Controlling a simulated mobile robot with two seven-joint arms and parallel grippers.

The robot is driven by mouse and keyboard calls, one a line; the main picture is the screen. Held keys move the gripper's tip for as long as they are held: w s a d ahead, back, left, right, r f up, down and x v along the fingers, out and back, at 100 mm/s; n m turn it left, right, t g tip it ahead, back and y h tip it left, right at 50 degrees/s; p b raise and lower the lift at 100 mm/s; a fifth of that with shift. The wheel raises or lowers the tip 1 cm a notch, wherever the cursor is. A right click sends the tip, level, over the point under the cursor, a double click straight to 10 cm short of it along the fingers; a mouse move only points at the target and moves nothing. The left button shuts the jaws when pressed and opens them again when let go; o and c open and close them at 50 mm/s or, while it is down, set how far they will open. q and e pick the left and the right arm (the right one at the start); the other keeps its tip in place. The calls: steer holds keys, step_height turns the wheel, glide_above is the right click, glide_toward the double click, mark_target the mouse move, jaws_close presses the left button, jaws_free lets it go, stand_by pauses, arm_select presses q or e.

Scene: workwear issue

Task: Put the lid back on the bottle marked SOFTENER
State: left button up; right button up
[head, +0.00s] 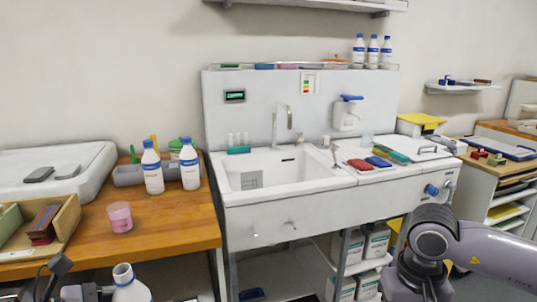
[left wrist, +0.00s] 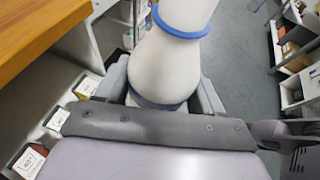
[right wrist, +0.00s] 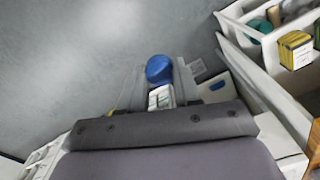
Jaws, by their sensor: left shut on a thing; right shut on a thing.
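A white bottle (head: 130,290) with an open, uncapped neck shows at the bottom left of the head view, cut off by the edge. My left gripper (left wrist: 163,98) is shut on this bottle, whose white body (left wrist: 172,60) and blue bands fill the space between the fingers in the left wrist view. No SOFTENER marking is readable on it. My right gripper (right wrist: 160,88) is shut on a round blue lid (right wrist: 159,69) at its fingertips. A white printed patch shows between those fingers; I cannot tell what it belongs to. The lid and bottle are apart.
Two white bottles with blue caps (head: 153,172) (head: 190,164) and a pink cup (head: 120,217) stand on the wooden worktop (head: 175,225). The sink unit (head: 285,200) is in the middle, with several capped bottles on its top ledge. Open floor shows in the right wrist view.

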arm_select(q)
steer(key=shift+s+d, duration=0.5)
steer(key=shift+s, duration=0.4)
arm_select(e)
steer(key=shift+s+a+f+n, duration=0.2)
steer(key=shift+s+a+n, duration=0.25)
steer(key=shift+n, duration=0.15)
arm_select(q)
steer(key=s+d+f+m+g+h, duration=0.1)
steer(key=d+m+g, duration=0.3)
steer(key=d, duration=0.4)
steer(key=s+d+f+m+g+h, duration=0.1)
steer(key=d+m+g, duration=0.3)
steer(key=d, duration=0.3)
steer(key=shift+d+g+h, duration=0.4)
steer(key=shift+g, duration=0.2)
steer(key=shift+r, duration=0.1)
arm_select(e)
steer(key=s+a+r+n, duration=0.1)
steer(key=a+r, duration=0.8)
steer(key=a, duration=0.4)
steer(key=s+a+r+n, duration=0.1)
steer(key=a+r+n, duration=0.1)
steer(key=a+r, duration=0.7)
steer(key=a, duration=0.4)
steer(key=shift+a+r, duration=0.35)
steer(key=shift+r, duration=0.05)
